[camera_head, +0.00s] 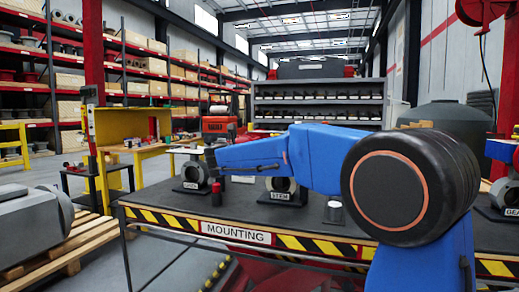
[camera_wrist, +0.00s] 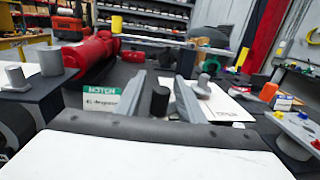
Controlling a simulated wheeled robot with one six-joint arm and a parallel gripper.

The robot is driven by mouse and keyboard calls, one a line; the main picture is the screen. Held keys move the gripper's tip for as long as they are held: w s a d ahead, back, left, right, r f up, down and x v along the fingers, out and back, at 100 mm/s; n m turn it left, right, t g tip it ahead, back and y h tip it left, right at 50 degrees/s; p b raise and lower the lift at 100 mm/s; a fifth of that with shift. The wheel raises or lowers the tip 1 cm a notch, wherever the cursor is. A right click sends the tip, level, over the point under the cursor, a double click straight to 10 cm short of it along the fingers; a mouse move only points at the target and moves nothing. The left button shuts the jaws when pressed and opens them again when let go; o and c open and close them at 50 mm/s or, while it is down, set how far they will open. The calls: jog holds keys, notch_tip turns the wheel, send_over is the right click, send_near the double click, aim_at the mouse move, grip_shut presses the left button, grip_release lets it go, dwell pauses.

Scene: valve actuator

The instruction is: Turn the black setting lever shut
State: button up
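In the wrist view, the two grey fingers of my gripper (camera_wrist: 160,97) stand apart. A short black upright peg (camera_wrist: 160,102) shows between them, with a gap on each side. It may be part of the black setting lever, but I cannot make out a whole lever or its angle. A white and green card (camera_wrist: 106,101) marked NOTCH stands left of the fingers. In the head view, two valve bodies stand on the bench, one at the left (camera_head: 192,176) and one marked STEM (camera_head: 282,190). My blue arm reaches left above them and partly hides the bench.
The bench (camera_head: 240,233) has a striped front edge marked MOUNTING. A red and black cylinder (camera_head: 216,194) and a small grey can (camera_head: 334,212) stand on it. A red cylindrical body (camera_wrist: 88,52) lies left of the fingers in the wrist view. A white sheet (camera_wrist: 222,105) lies at the right.

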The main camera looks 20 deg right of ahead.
jog(key=shift+w+d, duration=0.15)
grip_shut()
jog(key=shift+w, duration=0.1)
jog(key=shift+w+d+m+g+h, duration=0.5)
jog(key=shift+w+m+g+h, duration=0.4)
jog(key=shift+m+g, duration=0.65)
jog(key=shift+w+d+m+g+h, duration=0.6)
jog(key=shift+m+g+h, duration=0.5)
jog(key=shift+g, duration=0.8)
jog(key=shift+w+d+m+g+h, duration=0.45)
jog(key=shift+w+m+g+h, duration=0.65)
jog(key=shift+g, duration=0.65)
jog(key=shift+s, duration=0.25)
